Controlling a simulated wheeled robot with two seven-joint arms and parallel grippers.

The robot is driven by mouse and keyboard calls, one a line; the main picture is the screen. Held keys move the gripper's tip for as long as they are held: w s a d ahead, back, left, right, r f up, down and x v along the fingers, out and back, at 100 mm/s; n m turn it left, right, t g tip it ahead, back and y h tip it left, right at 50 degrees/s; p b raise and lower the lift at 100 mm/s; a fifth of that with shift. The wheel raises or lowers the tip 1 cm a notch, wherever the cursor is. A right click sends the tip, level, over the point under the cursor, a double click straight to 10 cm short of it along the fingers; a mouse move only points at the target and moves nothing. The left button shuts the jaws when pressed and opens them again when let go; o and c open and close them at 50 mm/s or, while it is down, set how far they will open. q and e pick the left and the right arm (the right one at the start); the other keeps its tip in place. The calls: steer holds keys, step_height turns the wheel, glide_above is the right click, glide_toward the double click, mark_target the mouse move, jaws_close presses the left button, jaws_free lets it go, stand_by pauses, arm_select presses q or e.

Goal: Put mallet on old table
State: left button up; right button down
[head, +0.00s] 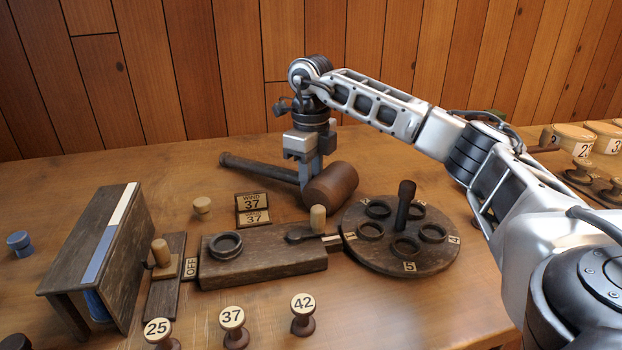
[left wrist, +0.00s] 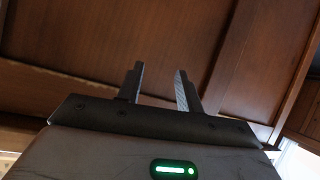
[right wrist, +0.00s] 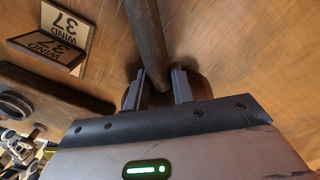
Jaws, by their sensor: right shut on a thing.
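The mallet has a brown cylindrical head (head: 331,185) and a long dark handle (head: 258,167) pointing left, towards the back of the wooden table (head: 400,305). My right gripper (head: 309,180) points down and is shut on the handle close to the head. In the right wrist view the mallet handle (right wrist: 147,38) runs between the fingers of the right gripper (right wrist: 158,75). The mallet is at or just above the tabletop; I cannot tell if it touches. My left gripper (left wrist: 158,72) shows only in the left wrist view, open and empty, facing wood panelling.
In front of the mallet stand a dark block with a ring (head: 262,266) and a round numbered tray (head: 385,268) with an upright post. A slanted dark box (head: 105,250) stands left. Numbered spools (head: 303,310) line the front. The back left tabletop is clear.

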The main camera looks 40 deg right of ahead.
steer(key=shift+r, duration=0.5)
step_height(320, 180, up, 2)
steer(key=shift+r, duration=0.1)
steer(key=s+r, duration=0.1)
steer(key=r, duration=0.1)
steer(key=s+a+r+p, duration=0.1)
steer(key=s+r, duration=0.1)
steer(key=s+r+p, duration=0.1)
steer(key=s+r, duration=0.1)
steer(key=shift+a+r, duration=0.2)
steer(key=shift+r, duration=0.2)
steer(key=s+a+r+p, duration=0.1)
steer(key=s+a+r, duration=0.2)
steer(key=s, duration=0.5)
steer(key=shift+s+p, duration=0.2)
steer(key=shift+p, duration=0.2)
steer(key=shift+s, duration=0.1)
